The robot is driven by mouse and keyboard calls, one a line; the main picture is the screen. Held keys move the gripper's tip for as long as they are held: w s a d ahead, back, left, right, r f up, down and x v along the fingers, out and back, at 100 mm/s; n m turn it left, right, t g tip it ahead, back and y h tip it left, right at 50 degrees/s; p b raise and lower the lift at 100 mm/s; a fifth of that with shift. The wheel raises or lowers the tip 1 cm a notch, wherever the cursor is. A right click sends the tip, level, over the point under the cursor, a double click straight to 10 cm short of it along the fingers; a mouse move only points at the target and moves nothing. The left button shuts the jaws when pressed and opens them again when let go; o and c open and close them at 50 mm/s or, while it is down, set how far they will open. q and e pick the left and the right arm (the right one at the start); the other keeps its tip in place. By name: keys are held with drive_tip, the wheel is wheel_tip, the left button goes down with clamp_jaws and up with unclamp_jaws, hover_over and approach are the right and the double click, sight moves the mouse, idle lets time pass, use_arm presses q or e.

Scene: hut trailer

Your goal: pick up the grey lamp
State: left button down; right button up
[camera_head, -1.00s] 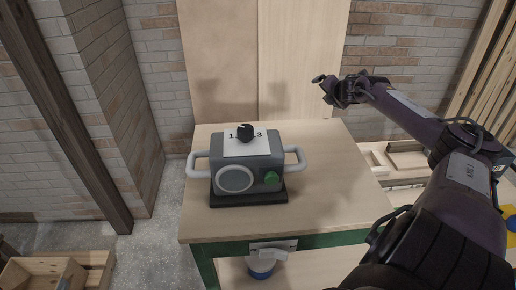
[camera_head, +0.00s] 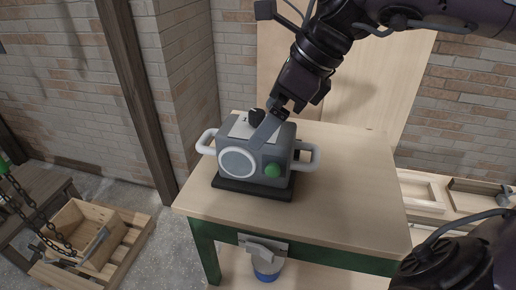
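The grey lamp (camera_head: 236,164) is a boxy grey unit with a round pale face, a green knob (camera_head: 272,170), a black top knob and a white side handle at each end. It stands upright on a dark base on the wooden table (camera_head: 350,210). My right gripper (camera_head: 272,122) reaches down from the upper right, over the lamp's top beside the black knob. It partly covers the white label there. I cannot tell whether it touches the lamp, or how far its fingers are apart. My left gripper is not in view.
A wooden crate (camera_head: 125,235) and a hanging chain (camera_head: 35,215) are at the lower left. A dark post (camera_head: 140,100) stands left of the table. A shallow wooden tray (camera_head: 425,192) is at the right. The table's right part is clear. A blue-white container (camera_head: 266,264) sits below.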

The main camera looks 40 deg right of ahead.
sight(252, 134)
drive_tip(key=p+x, duration=0.1)
drive_tip(key=x, duration=0.2)
drive_tip(key=p+x, duration=0.1)
drive_tip(key=x, duration=0.1)
drive_tip(key=shift+w+f+p, duration=0.15)
drive_tip(key=shift+w+p, duration=0.2)
drive_tip(key=shift+w+f, duration=0.15)
drive_tip(key=shift+f, duration=0.2)
drive_tip(key=shift+a, duration=0.1)
drive_tip(key=c, duration=1.3)
drive_tip(key=shift+r, duration=0.1)
drive_tip(key=shift+c, duration=0.2)
